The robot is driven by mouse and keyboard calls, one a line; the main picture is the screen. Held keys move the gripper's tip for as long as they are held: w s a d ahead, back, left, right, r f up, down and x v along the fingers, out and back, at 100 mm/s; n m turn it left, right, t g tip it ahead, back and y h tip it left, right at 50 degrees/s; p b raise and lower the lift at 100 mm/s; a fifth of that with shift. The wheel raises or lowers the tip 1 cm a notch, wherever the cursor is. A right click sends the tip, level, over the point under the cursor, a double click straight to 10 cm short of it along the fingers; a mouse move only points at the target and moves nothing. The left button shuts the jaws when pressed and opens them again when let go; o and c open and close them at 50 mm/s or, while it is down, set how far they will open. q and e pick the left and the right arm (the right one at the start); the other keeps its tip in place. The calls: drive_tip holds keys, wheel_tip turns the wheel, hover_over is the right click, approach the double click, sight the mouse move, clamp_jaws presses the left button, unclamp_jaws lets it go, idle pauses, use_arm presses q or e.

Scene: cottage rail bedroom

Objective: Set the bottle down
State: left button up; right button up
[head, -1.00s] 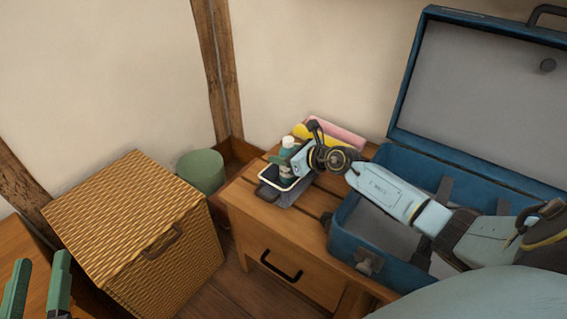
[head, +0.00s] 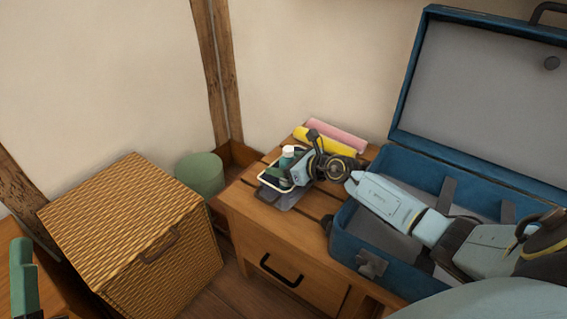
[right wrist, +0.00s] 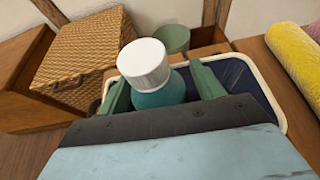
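The bottle, teal with a white cap (right wrist: 146,66), stands upright in the right wrist view inside the cream-rimmed dark blue tray (right wrist: 272,108). In the head view the bottle's cap (head: 287,151) shows above the tray (head: 268,182). My right gripper (right wrist: 160,86) has its green fingers spread around the bottle. A gap shows at the right finger; contact at the left finger is unclear. The bottle's base is hidden by the gripper. One finger of my left gripper (head: 22,278) shows at the lower left edge of the head view.
The tray is on a slatted wooden bedside table (head: 238,195). Yellow (head: 325,141) and pink (head: 337,133) rolls lie behind it. An open blue suitcase (head: 385,262) stands to the right. A wicker chest (head: 120,225) and green bin (head: 200,173) stand left.

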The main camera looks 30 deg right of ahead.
drive_tip(key=shift+r, duration=0.15)
drive_tip(key=shift+s+d, duration=0.1)
drive_tip(key=shift+s, duration=0.1)
drive_tip(key=p+v, duration=0.5)
drive_tip(key=v, duration=0.6)
drive_tip(key=s+a+r+m+t+h, duration=0.2)
drive_tip(key=a+r+m+t, duration=0.15)
drive_tip(key=a+m, duration=0.45)
drive_tip(key=s+a+r+m+t+h, duration=0.1)
drive_tip(key=s+a+r+m+t, duration=0.2)
drive_tip(key=m, duration=1)
use_arm(q)
wheel_tip(320, 180, down, 16)
drive_tip(key=a+g+y, duration=0.3)
drive_tip(key=g+y, duration=0.1)
drive_tip(key=g, duration=0.7)
drive_tip(key=shift+r+g, duration=0.15)
drive_tip(key=shift+g, duration=0.15)
use_arm(e)
drive_tip(key=s+a+m+g+y, duration=0.1)
drive_tip(key=s+a+m+g, duration=0.6)
drive_tip(key=m, duration=0.9)
drive_tip(key=s+a, duration=0.2)
drive_tip(key=a, duration=0.1)
drive_tip(key=shift+s+a+m, duration=0.15)
drive_tip(key=shift+a+m, duration=0.05)
drive_tip(key=shift+m, duration=0.1)
